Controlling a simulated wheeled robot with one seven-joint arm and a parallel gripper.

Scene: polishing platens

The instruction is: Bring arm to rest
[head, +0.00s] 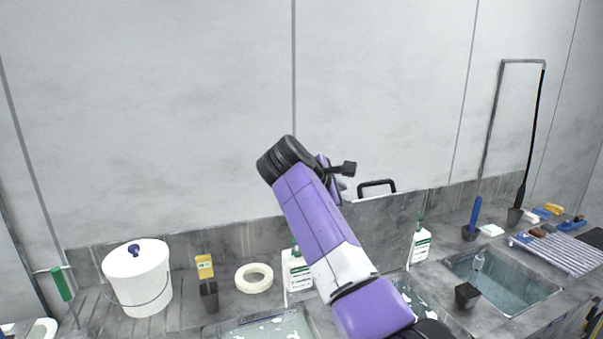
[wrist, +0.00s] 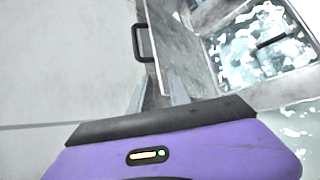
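My purple arm (head: 312,215) is raised and bent in the middle of the head view, in front of the grey wall. My gripper is mostly hidden behind the arm there. In the wrist view, two grey fingers of my gripper (wrist: 157,93) stick out past the purple wrist housing with a gap between them. Nothing shows between them. The fingers point toward the wall and the counter's back edge, beside a black handle (wrist: 138,43).
A white bucket (head: 138,280), a tape roll (head: 254,278) and white bottles (head: 297,272) stand on the grey counter. The right-hand basin (head: 505,283) holds water. A grey upright panel (head: 385,232) stands behind my arm. The wall above is bare.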

